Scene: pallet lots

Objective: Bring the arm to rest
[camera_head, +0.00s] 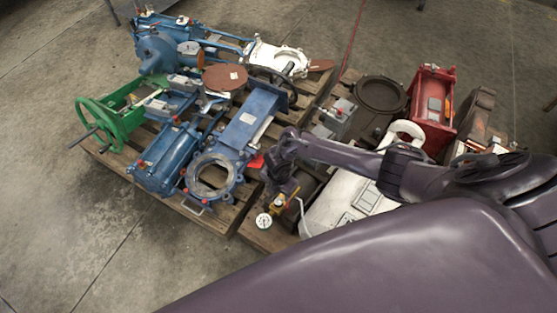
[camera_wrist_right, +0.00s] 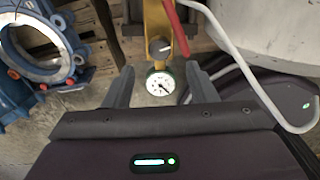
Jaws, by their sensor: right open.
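My right arm (camera_head: 345,155) reaches in from the right in the head view, stretched out over the loaded pallets. My right gripper (camera_head: 281,187) is at its end, above the front edge of the right pallet. In the right wrist view, its jaws (camera_wrist_right: 160,82) are spread with nothing held. A white dial gauge (camera_wrist_right: 160,85) on a yellow fitting (camera_wrist_right: 158,30) shows between the fingers, apparently beyond them. The gauge also shows in the head view (camera_head: 263,220), just below the gripper. My left gripper is not in view.
The left pallet (camera_head: 215,213) carries blue valves (camera_head: 165,158) and a green handwheel (camera_head: 95,123). The right pallet (camera_head: 268,238) carries a red part (camera_head: 432,105) and a white body (camera_head: 350,200). A white bent rod (camera_wrist_right: 240,60) passes close to the right finger. Concrete floor is clear at left.

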